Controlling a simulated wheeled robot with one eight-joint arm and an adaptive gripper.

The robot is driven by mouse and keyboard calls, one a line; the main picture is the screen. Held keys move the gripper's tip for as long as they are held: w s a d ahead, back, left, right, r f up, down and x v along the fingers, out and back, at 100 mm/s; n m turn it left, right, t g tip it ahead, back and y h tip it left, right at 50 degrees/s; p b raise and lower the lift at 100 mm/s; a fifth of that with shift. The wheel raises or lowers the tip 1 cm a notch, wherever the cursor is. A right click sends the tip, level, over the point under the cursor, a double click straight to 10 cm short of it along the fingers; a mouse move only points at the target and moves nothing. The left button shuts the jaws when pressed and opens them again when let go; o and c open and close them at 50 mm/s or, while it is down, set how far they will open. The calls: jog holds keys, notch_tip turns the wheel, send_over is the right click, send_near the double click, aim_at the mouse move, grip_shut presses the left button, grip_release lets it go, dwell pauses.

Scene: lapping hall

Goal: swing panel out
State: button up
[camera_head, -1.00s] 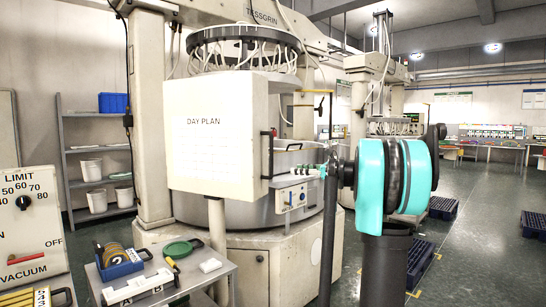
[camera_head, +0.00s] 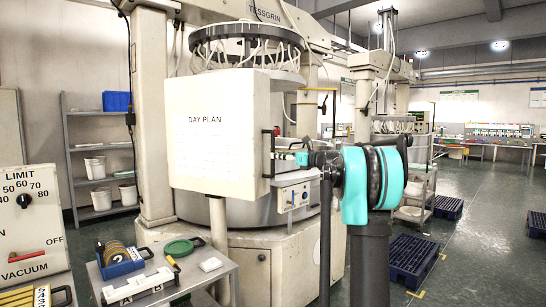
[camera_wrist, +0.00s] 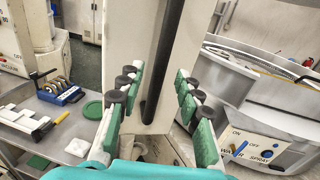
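The white panel marked DAY PLAN (camera_head: 215,140) hangs in front of the round machine, with a black upright bar handle (camera_head: 268,153) at its right edge. In the wrist view my gripper (camera_wrist: 156,76) is open, with green, dark-tipped fingers on either side. The black handle (camera_wrist: 161,65) runs nearly upright through the gap, with space on both sides. Whether the fingertips reach past the bar is hard to tell.
A grey cart (camera_head: 208,281) with a blue tape holder (camera_head: 119,261) and a green dish (camera_head: 178,247) stands below left of the panel. A vacuum control box (camera_head: 30,225) is far left. A water and spray switch box (camera_wrist: 255,148) is right of my gripper.

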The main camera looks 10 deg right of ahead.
jog(key=shift+x, duration=1.9)
jog(key=shift+c, duration=0.3)
grip_shut()
